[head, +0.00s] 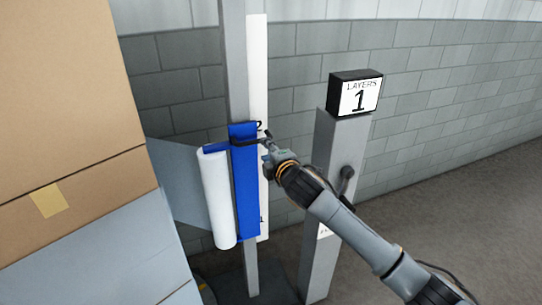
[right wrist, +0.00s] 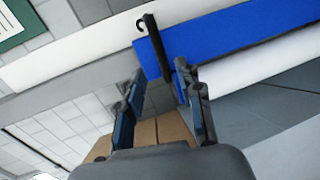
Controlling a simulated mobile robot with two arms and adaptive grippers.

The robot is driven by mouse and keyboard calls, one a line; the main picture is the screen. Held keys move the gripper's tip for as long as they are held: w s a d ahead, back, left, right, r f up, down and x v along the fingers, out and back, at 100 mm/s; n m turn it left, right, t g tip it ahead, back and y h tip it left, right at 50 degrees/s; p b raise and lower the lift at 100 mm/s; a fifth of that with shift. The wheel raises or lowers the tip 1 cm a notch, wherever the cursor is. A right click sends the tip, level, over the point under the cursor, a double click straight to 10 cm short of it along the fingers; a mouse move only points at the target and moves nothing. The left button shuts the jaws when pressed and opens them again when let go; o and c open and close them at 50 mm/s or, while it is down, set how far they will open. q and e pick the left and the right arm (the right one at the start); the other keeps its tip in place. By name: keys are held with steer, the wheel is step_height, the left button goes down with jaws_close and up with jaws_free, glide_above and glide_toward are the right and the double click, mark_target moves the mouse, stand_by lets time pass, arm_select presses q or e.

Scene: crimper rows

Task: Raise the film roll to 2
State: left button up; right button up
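The white film roll (head: 217,200) hangs upright from a blue carriage (head: 245,185) on a grey mast (head: 235,60). The carriage's top edge is about level with the "2" on the white scale strip (head: 257,70); its lower end is near the "1". My right gripper (head: 268,152) is at the carriage's upper right side. In the right wrist view my right gripper (right wrist: 160,77) is open, with the end of a black handle (right wrist: 155,45) on the blue carriage (right wrist: 235,33) between its fingertips. Contact is not clear. My left gripper is out of view.
A grey post (head: 332,190) with a black-framed "LAYERS 1" sign (head: 360,97) and a dark knob stands right of the mast, behind my right arm. Stacked cardboard boxes (head: 70,90), film-wrapped lower down, fill the left. Open floor (head: 450,210) lies to the right.

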steer(key=shift+v, duration=1.4)
steer(key=shift+d+f, duration=0.1)
steer(key=s+d+f+m+g+h, duration=0.1)
steer(key=s+d+f+m+g, duration=0.15)
steer(key=f, duration=0.85)
steer(key=s+d+f+m+g+h, duration=0.1)
steer(key=s+d+f+m, duration=0.25)
steer(key=f, duration=0.85)
steer(key=s+d+f+m+g+h, duration=0.15)
steer(key=d+f, duration=0.25)
steer(key=f, duration=0.7)
steer(key=s+d+f+m+g, duration=0.2)
steer(key=s+f+m, duration=0.1)
steer(key=s+f, duration=0.55)
steer(key=s+d+f+m+g, duration=0.1)
steer(key=s+d+f+m, duration=0.2)
steer(key=s+f, duration=0.6)
steer(key=s+d+f+m+g, duration=0.1)
steer(key=s+f, duration=0.4)
steer(key=s, duration=0.7)
steer(key=s+d+f+m+g+h, duration=0.1)
steer(key=s+f, duration=0.4)
steer(key=s, duration=0.8)
steer(key=s+d+f+m+g, duration=0.2)
steer(key=s+f+m+g, duration=0.1)
steer(key=s, duration=0.9)
steer(key=shift+f+m+g, duration=0.35)
steer(key=shift+f+g, duration=0.05)
steer(key=shift+f, duration=0.5)
